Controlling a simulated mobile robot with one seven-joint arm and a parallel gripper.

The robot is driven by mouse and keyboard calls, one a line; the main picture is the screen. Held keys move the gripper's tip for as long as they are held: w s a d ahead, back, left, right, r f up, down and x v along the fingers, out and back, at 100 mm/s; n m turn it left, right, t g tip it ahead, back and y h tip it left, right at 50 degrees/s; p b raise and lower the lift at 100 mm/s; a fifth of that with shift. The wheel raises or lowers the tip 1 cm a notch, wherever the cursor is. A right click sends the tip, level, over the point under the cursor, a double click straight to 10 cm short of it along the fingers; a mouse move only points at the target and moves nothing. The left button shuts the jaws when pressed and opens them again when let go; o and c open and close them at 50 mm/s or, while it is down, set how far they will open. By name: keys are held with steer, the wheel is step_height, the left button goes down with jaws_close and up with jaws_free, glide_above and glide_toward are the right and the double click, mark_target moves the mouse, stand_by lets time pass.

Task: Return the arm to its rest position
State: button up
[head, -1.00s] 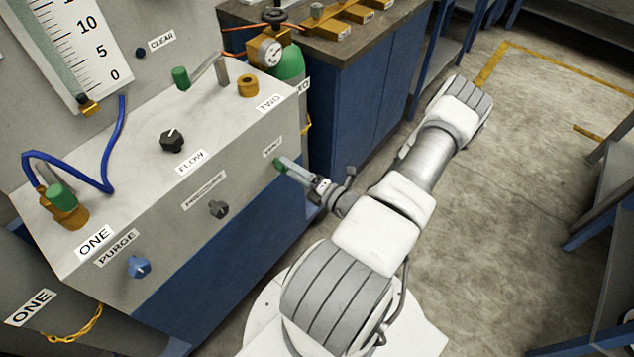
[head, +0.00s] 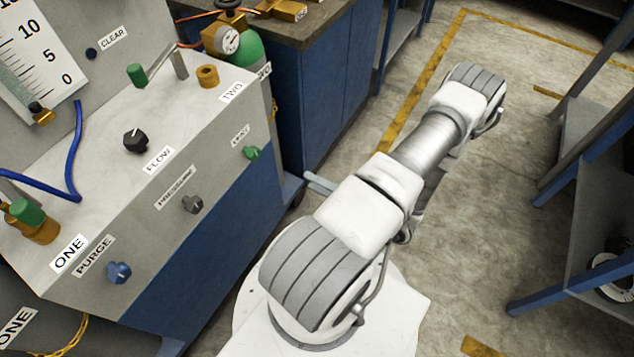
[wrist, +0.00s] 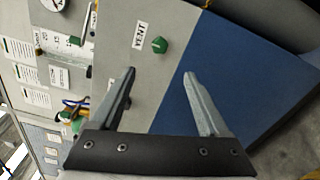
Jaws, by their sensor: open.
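My arm (head: 425,140) reaches up and to the right over the floor in the head view, clear of the grey panel box (head: 180,130). My gripper (wrist: 159,73) is open and empty in the wrist view, its two fingers apart. In the head view only a finger end shows, left of the white arm link; the rest is hidden behind my arm. The green VENT knob (head: 252,153) sits on the box's front face. It also shows in the wrist view (wrist: 159,45), beyond the gap between my fingers and not held.
The front face also has a blue PURGE knob (head: 119,272) and a grey PRESSURE knob (head: 192,204). A blue cabinet (head: 325,90) stands behind. Blue-legged shelving (head: 570,200) is at the right. Open concrete floor (head: 480,215) lies between.

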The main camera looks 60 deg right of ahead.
stand_by(0.5)
steer(key=w+a+r+m+g+p, duration=0.3)
steer(key=a+r+m+g, duration=0.3)
steer(key=r+m, duration=0.5)
steer(key=w+a+r+m+g+p, duration=0.2)
steer(key=w+a+r+m+g, duration=0.3)
steer(key=r+m, duration=0.6)
steer(key=w+a+r+m+g+p, duration=0.25)
steer(key=a+r+m+g, duration=0.45)
steer(key=r, duration=0.6)
steer(key=s+a+r+n+t+h, duration=0.1)
steer(key=s+a+r+n+t, duration=0.4)
steer(key=r, duration=0.5)
steer(key=shift+s+a+r+n+t+p, duration=0.3)
steer(key=shift+a+n+p, duration=0.15)
steer(key=shift+a+n, duration=0.7)
steer(key=shift+c, duration=0.2)
